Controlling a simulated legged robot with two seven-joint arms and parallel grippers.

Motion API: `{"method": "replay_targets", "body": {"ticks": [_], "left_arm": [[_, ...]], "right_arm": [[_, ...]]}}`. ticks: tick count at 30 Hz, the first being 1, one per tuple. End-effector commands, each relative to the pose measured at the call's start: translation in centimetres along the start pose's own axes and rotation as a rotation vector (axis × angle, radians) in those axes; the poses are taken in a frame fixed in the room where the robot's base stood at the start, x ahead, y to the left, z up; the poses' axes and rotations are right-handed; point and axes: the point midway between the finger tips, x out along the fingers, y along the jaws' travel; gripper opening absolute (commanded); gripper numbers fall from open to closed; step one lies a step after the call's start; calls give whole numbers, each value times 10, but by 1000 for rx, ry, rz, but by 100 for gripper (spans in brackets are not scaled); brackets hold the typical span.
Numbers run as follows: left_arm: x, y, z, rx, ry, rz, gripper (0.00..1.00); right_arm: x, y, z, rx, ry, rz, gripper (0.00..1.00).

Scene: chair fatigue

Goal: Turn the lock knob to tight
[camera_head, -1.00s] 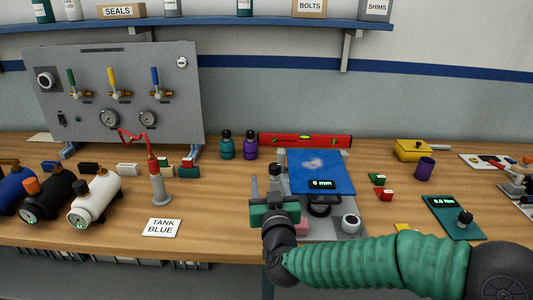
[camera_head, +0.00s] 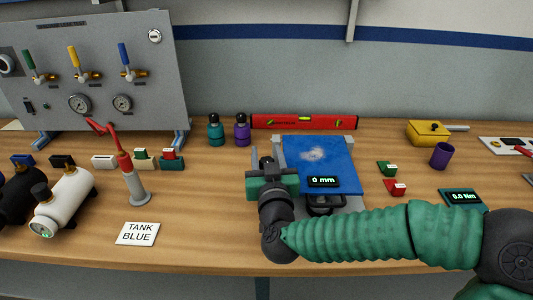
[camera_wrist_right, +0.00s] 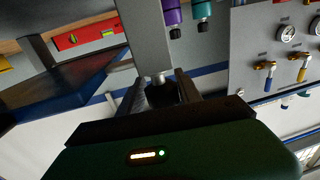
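A dark rounded knob (camera_wrist_right: 162,91), apparently the lock knob, sits on a short metal stem against a grey post (camera_wrist_right: 148,45) in the right wrist view. My right gripper (camera_wrist_right: 163,90) has one finger on each side of it; I cannot tell whether they press on it. In the head view my right gripper (camera_head: 270,168) is at the left edge of a fixture with a blue plate (camera_head: 325,160), and it hides most of the knob. A small display (camera_head: 323,181) on the fixture reads 0 mm. No tight marking is legible. My left gripper is not in view.
A red level (camera_head: 303,122) lies behind the fixture. Purple (camera_head: 242,131) and teal (camera_head: 215,132) bottles stand behind left. Small green (camera_head: 387,168) and red (camera_head: 396,187) blocks lie right. A torque display (camera_head: 464,197) reads 0.0 Nm.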

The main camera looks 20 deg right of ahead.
Motion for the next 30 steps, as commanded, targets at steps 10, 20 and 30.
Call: {"method": "replay_targets", "body": {"ticks": [10,20,30], "left_arm": [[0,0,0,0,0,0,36],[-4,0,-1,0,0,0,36],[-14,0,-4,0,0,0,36]], "right_arm": [[0,0,0,-1,0,0,0],[-1,0,-2,-3,2,37,0],[-2,2,-4,0,4,243,0]]}}
